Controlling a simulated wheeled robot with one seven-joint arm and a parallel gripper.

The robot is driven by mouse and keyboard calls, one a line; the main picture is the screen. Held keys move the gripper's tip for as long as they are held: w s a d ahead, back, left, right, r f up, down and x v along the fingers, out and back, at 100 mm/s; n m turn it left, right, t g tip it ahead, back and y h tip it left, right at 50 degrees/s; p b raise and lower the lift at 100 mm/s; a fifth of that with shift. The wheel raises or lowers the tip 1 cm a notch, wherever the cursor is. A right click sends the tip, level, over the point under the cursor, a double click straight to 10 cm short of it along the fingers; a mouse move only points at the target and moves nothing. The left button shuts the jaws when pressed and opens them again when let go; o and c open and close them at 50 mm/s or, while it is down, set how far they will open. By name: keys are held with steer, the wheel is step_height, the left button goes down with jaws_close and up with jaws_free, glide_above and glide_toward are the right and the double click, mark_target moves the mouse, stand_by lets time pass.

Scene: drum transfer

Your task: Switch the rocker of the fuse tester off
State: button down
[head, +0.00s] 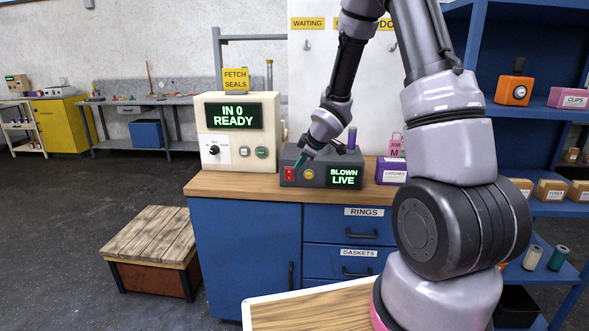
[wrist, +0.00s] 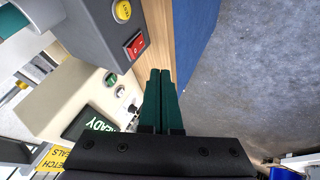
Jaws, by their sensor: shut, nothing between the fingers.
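The fuse tester (head: 316,182) is a grey box on the wooden-topped bench, with a lit display reading BLOWN LIVE. Its red rocker (head: 289,174) is at the left of the front face, beside a yellow button (head: 309,174). In the wrist view the red rocker (wrist: 135,45) shows in full on the tester's grey face (wrist: 88,28); which way it is tipped is hard to tell. My gripper (head: 299,163) is in front of the tester's upper left. In the wrist view its green fingertips (wrist: 160,73) are together and empty, apart from the rocker, lower and to its right.
A cream box (head: 237,156) reading IN 0 READY, with a knob and buttons, stands left of the tester. A purple box (head: 390,171) stands to the right. A dark upright cylinder (head: 351,139) shows behind the tester.

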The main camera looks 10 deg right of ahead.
mark_target(288, 171)
steer(key=shift+w+a+f, duration=0.15)
steer(key=shift+w+f, duration=1)
steer(key=shift+w, duration=0.4)
steer(key=shift+w+a+f, duration=0.15)
steer(key=shift+w+f, duration=0.95)
steer(key=shift+w, duration=0.5)
steer(key=shift+w+a+f, duration=0.15)
steer(key=shift+w+f, duration=1)
steer(key=shift+w, duration=0.4)
steer(key=shift+w+d+r, duration=0.15)
steer(key=shift+w, duration=0.15)
steer(key=shift+r, duration=0.1)
steer(key=shift+r, duration=0.7)
